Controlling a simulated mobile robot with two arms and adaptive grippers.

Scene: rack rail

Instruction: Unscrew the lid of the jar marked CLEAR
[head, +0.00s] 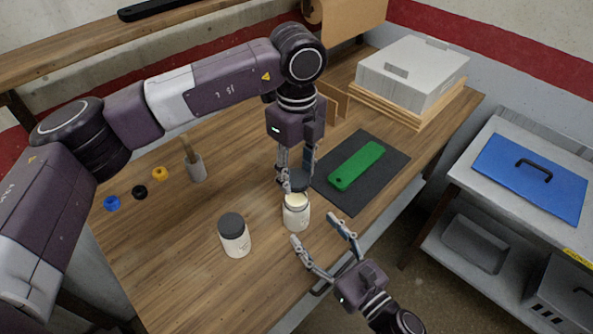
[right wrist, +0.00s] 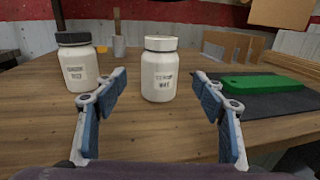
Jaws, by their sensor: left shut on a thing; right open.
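My right gripper (head: 314,228) is open and empty at the table's near side, facing the open jar.
A dark mat (head: 351,204) with a green board (head: 357,166) lies right of the open jar. A cup with a brush (head: 196,168) and several small rings (head: 140,192) are at the left. A white case (head: 412,75) sits at the back right. Free table lies near the lidded jar.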

